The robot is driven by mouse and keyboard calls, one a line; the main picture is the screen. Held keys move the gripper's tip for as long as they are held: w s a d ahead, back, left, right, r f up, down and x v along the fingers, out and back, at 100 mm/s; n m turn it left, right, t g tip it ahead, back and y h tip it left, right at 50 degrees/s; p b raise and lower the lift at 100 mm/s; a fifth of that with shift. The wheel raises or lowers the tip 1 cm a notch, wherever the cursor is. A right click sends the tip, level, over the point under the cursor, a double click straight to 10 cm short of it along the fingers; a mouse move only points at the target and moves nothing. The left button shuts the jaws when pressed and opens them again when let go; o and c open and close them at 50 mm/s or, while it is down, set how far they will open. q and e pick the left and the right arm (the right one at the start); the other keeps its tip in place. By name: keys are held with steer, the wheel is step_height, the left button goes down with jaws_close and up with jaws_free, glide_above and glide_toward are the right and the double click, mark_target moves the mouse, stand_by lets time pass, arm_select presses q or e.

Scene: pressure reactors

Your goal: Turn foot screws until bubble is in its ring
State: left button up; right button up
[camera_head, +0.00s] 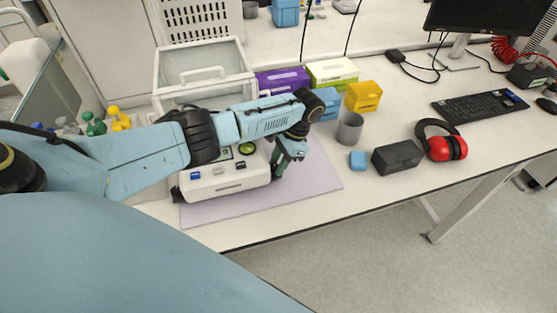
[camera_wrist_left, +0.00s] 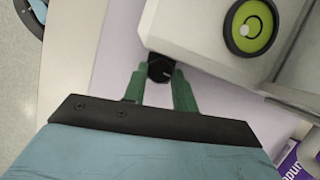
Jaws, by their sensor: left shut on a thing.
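A white instrument (camera_head: 226,180) stands on a pale lilac mat (camera_head: 316,172). A green bubble level (camera_head: 246,148) sits on its top. In the left wrist view the level (camera_wrist_left: 268,42) shows a pale bubble (camera_wrist_left: 254,25) with a dark ring; the bubble appears within or overlapping the ring, but I cannot tell exactly. A black foot screw (camera_wrist_left: 160,68) with a light mark projects at the instrument's corner. My left gripper (camera_wrist_left: 161,80), with green fingers, is shut on this foot screw, one finger on each side. It also shows in the head view (camera_head: 281,168). My right gripper is not in view.
Right of the mat stand a grey cup (camera_head: 349,130), a blue block (camera_head: 357,160), a black box (camera_head: 397,157) and red ear defenders (camera_head: 443,142). Coloured boxes (camera_head: 333,73) and a clear-fronted white case (camera_head: 203,65) stand behind. Bottles (camera_head: 96,125) stand left.

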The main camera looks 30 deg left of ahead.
arm_select(q)
steer(key=m+p, duration=0.1)
steer(key=m+t+p, duration=0.1)
steer(key=m, duration=0.1)
steer(key=shift+s+d+r+y+p, duration=0.1)
steer(key=shift+d+r+y+p, duration=0.1)
steer(key=shift+y+p, duration=0.2)
steer(key=shift+f+m+t+y+p, duration=0.15)
steer(key=shift+m+t+y+p, duration=0.15)
steer(key=shift+m+p, duration=0.6)
steer(key=o, duration=1)
steer(key=shift+c, duration=0.2)
